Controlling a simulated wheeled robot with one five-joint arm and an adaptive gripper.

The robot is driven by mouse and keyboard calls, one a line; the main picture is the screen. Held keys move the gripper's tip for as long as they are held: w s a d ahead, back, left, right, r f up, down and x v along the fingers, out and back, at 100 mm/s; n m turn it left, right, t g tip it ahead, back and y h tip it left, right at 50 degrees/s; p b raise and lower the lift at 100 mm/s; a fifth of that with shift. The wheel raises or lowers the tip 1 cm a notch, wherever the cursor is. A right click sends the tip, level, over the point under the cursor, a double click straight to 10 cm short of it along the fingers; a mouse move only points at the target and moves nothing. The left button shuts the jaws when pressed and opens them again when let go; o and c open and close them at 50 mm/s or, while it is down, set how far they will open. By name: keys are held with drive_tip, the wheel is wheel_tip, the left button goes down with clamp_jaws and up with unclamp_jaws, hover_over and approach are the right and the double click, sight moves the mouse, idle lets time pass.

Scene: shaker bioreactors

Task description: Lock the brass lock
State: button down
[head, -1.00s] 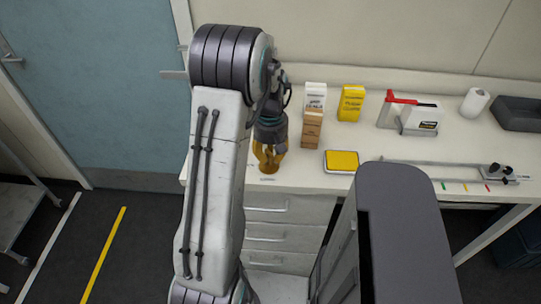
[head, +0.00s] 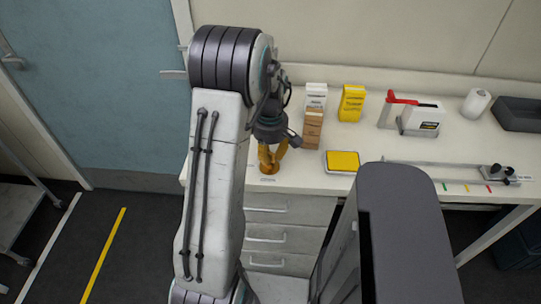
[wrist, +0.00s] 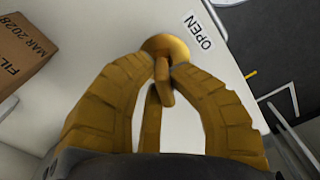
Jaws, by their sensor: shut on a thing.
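The brass lock (wrist: 176,44) is a round brass disc on the pale worktop in the wrist view. A narrow brass turning piece (wrist: 163,82) stands out from it toward me. A label reading "OPEN" (wrist: 200,30) lies beside the disc. The fingers partly hide the lock there.
A brown carton (head: 312,130), a white box (head: 316,96) and a yellow box (head: 351,104) stand behind to the right. A yellow-topped tray (head: 342,161) lies right of the lock. Drawers (head: 268,235) are below. The worktop (head: 295,170) between lock and tray is clear.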

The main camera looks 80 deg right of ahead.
drive_tip(key=shift+a+f+n, duration=0.2)
drive_tip(key=shift+f+n, duration=0.05)
drive_tip(key=shift+n, duration=0.45)
drive_tip(key=shift+w+n, duration=0.1)
drive_tip(key=shift+n, duration=2)
drive_tip(key=c, duration=1.1)
unclamp_jaws()
drive_tip(key=shift+d+r, duration=0.15)
drive_tip(key=shift+r, duration=0.1)
